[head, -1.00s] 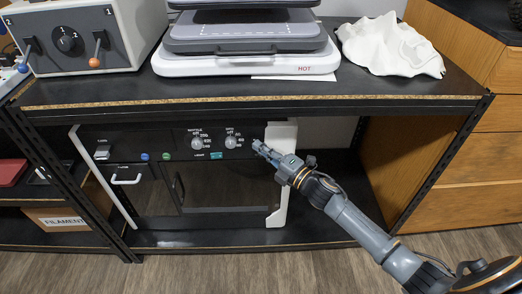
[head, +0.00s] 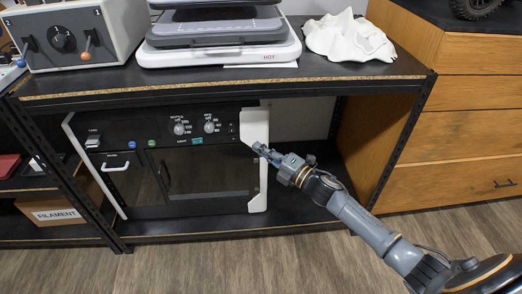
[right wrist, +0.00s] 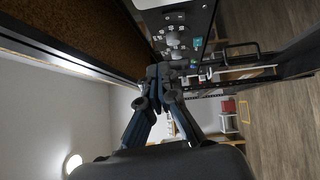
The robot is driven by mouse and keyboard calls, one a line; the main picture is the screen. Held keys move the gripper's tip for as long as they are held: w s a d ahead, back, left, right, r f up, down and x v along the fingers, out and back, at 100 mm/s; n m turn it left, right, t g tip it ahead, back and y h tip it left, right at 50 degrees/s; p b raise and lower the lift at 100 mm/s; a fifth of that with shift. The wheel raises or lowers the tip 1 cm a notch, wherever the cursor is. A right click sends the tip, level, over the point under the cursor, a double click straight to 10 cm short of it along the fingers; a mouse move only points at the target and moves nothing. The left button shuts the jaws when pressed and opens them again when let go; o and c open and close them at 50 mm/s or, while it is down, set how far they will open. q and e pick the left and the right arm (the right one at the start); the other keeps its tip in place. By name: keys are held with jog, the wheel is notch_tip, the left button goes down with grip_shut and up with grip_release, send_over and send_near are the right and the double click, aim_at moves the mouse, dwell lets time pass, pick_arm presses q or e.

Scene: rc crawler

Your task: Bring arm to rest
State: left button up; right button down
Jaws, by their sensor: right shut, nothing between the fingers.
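My right arm comes in from the lower right of the head view, reaching towards the lower shelf. My right gripper (head: 262,149) is shut and empty. In the head view it overlaps the white right edge of the black machine (head: 210,165); I cannot tell whether it touches it. In the right wrist view the shut fingertips (right wrist: 158,72) lie close to the machine's dark control panel with its knobs (right wrist: 172,40). My left gripper is not in view.
A black shelf unit with a wooden-edged top (head: 220,87) stands above the machine. On it are a grey control box (head: 75,35), a press marked HOT (head: 220,50) and a white cloth (head: 350,40). Wooden drawers (head: 460,130) stand at the right. The floor in front (head: 250,265) is clear.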

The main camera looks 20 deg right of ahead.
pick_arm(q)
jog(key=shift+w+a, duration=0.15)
